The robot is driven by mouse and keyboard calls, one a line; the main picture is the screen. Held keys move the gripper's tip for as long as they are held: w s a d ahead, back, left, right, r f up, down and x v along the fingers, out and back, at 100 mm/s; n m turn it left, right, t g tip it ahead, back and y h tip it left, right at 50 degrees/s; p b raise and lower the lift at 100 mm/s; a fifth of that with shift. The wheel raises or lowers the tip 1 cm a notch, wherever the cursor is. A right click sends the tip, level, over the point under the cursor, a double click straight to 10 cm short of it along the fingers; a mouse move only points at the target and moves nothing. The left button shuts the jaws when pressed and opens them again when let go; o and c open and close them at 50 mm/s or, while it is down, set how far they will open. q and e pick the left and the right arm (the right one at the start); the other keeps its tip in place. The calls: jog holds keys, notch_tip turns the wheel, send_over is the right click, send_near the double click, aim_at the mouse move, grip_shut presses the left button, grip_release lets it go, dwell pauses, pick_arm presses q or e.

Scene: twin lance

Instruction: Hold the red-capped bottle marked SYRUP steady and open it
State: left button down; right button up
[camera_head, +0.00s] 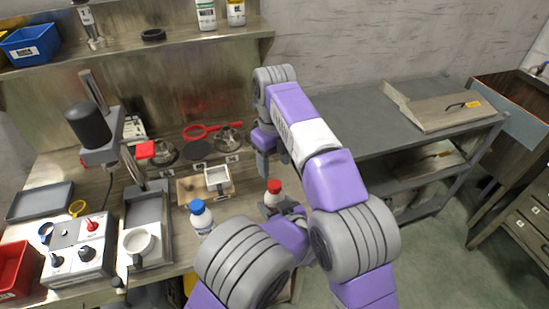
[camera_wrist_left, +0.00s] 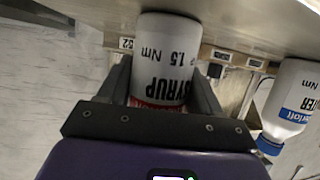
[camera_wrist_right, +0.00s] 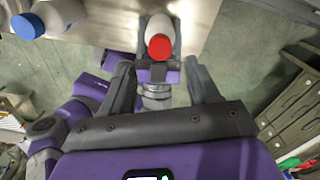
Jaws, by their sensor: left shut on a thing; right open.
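The red-capped SYRUP bottle (camera_head: 273,191) stands upright near the front right edge of the bench, with its red cap on. My right gripper (camera_head: 264,160) is open and empty above the bottle, fingers pointing down. In the right wrist view the red cap (camera_wrist_right: 160,46) shows beyond the open fingers (camera_wrist_right: 165,80), apart from them.
A blue-capped white bottle (camera_head: 201,218) stands left of the SYRUP bottle. A small white tray (camera_head: 218,178), a red ring tool (camera_head: 199,131) and a control box (camera_head: 80,254) are on the bench. A grey side table (camera_head: 380,130) stands at right, mostly bare.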

aim_at(275, 184)
notch_tip(275, 184, down, 7)
jog(key=shift+f, duration=0.15)
jog(key=shift+c, duration=0.2)
